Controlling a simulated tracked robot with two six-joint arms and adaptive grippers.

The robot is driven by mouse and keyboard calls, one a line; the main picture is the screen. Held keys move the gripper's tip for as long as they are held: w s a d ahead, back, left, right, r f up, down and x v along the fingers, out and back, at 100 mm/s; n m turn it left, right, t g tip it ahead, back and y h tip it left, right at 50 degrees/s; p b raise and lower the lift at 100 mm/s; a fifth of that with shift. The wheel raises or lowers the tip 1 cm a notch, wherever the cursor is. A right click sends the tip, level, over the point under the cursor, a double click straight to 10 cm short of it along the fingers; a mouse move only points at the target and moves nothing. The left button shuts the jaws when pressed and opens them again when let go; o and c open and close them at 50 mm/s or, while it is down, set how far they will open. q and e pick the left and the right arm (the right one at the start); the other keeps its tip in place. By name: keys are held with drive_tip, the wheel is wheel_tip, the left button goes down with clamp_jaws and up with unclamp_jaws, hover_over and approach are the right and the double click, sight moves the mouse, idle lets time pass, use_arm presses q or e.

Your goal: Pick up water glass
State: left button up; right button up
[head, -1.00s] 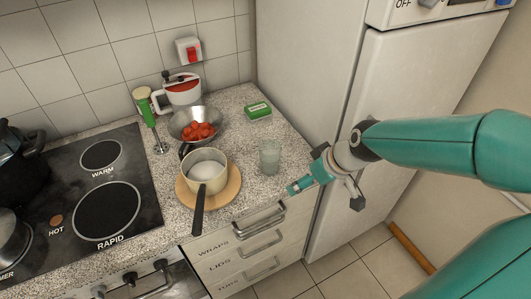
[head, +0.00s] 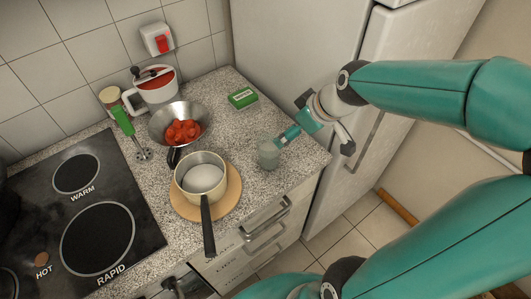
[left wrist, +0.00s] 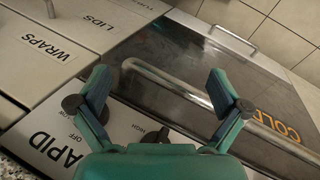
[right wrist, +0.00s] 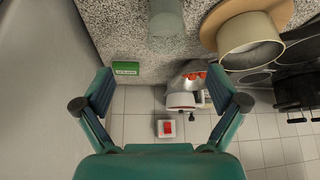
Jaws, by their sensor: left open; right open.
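The water glass (head: 268,155) stands upright on the speckled counter, right of the pot, in the head view. It is clear and greyish. My right gripper (head: 315,138) is open just right of the glass, one finger overlapping its rim in the picture; I cannot tell if they touch. In the right wrist view the glass (right wrist: 165,18) is at the top edge, partly cut off, and my open right gripper (right wrist: 160,86) has nothing between its fingers. My left gripper (left wrist: 159,88) is open and empty in the left wrist view, in front of the oven door.
A pot (head: 203,178) on a round wooden board (head: 231,197) stands close left of the glass, its handle toward the front. The fridge (head: 300,60) stands at right.

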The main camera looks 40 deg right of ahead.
drive_tip(key=b, duration=0.3)
approach(266, 147)
drive_tip(key=f, duration=0.2)
drive_tip(key=shift+w+a+f+b, duration=0.15)
drive_tip(key=shift+w+a+f, duration=0.1)
drive_tip(key=shift+w+f, duration=0.5)
drive_tip(key=shift+w+a+f+b, duration=0.25)
drive_tip(key=shift+w+f, duration=0.3)
drive_tip(key=shift+f, duration=0.3)
drive_tip(key=shift+w+a+f+b, duration=0.1)
drive_tip(key=shift+w+a+f, duration=0.2)
drive_tip(key=shift+w+f, duration=0.45)
drive_tip(key=shift+s, duration=0.15)
drive_tip(key=c, duration=1.5)
drive_tip(key=shift+c, duration=0.3)
drive_tip(key=shift+r, duration=0.1)
